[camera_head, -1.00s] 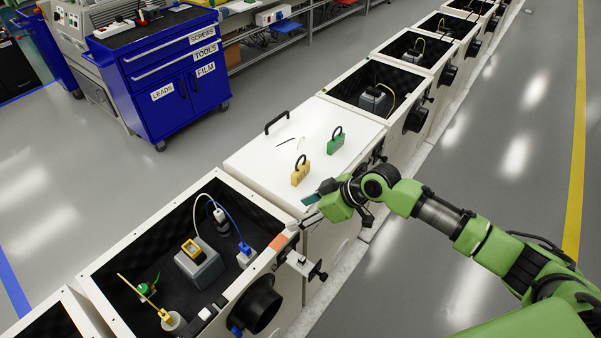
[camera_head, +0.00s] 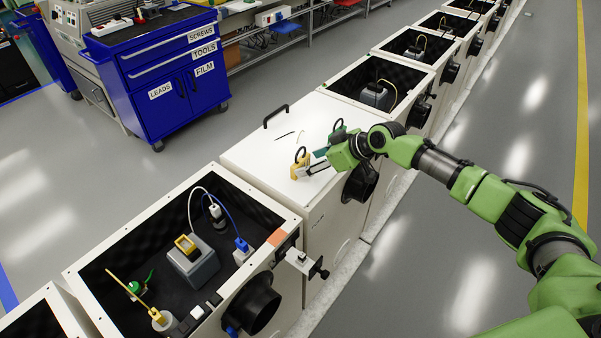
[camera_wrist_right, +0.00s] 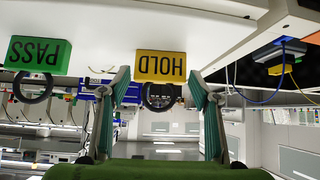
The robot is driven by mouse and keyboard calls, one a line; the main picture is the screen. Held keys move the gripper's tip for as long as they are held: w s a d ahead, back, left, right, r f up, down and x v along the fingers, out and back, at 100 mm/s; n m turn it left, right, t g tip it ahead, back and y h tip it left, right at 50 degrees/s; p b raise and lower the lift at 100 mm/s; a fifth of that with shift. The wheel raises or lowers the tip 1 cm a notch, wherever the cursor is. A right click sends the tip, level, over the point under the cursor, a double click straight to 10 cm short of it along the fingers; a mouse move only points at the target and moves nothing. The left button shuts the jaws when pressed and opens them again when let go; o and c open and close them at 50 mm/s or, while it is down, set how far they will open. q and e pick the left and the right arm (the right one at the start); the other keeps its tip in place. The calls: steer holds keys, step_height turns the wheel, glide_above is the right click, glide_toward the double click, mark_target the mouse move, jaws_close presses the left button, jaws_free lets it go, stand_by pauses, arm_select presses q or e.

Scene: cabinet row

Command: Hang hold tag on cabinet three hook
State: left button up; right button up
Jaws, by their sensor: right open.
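The yellow hold tag (camera_head: 301,166) with its black loop stands on the white lid (camera_head: 262,150) of a closed cabinet. In the right wrist view, which looks upside down, the tag reads HOLD (camera_wrist_right: 160,66). My right gripper (camera_head: 314,163) is open beside it in the head view. In the wrist view its two teal fingers (camera_wrist_right: 160,88) stand on either side of the tag, with gaps visible. The green pass tag (camera_head: 338,134), partly behind my gripper, also shows in the wrist view (camera_wrist_right: 38,54). I cannot make out a cabinet hook. My left gripper is not in view.
An open cabinet (camera_head: 130,205) with devices and cables stands nearer, with a black round port (camera_head: 258,303) on its front. More open cabinets (camera_head: 372,70) run on behind. A black handle (camera_head: 276,115) rises from the lid. A blue tool cart (camera_head: 175,95) stands left.

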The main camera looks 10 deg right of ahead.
steer(key=shift+b+x, duration=0.65)
steer(key=shift+x, duration=0.55)
steer(key=c, duration=0.4)
step_height(320, 180, up, 10)
steer(key=p, duration=0.8)
